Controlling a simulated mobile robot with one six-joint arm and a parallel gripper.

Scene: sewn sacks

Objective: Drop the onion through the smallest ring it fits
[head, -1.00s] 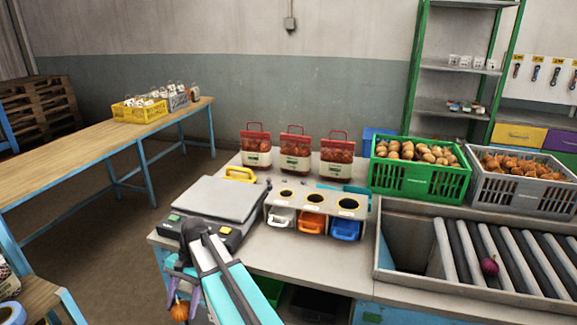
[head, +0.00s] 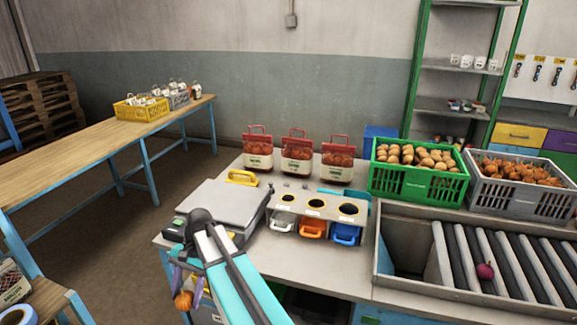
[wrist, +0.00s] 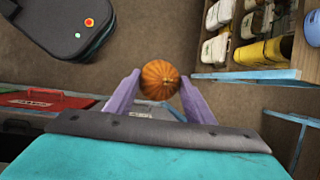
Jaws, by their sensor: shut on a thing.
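My gripper (head: 188,284) is shut on an orange-brown onion (head: 184,300), low in front of the bench's left end. The wrist view shows the onion (wrist: 160,80) between the two purple fingers. The ring stand (head: 318,206) is on the bench, up and to the right of my gripper. Its top has a small ring at left (head: 288,198), a middle ring (head: 316,203) and a larger ring at right (head: 348,209). Under them sit a white bin (head: 282,222), an orange bin (head: 313,229) and a blue bin (head: 346,235).
A scale (head: 222,205) stands left of the rings, with red-topped onion sacks (head: 297,155) behind. A green crate (head: 415,182) and a grey crate (head: 515,190) stand at the right. A red onion (head: 485,271) lies on the rollers (head: 500,262).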

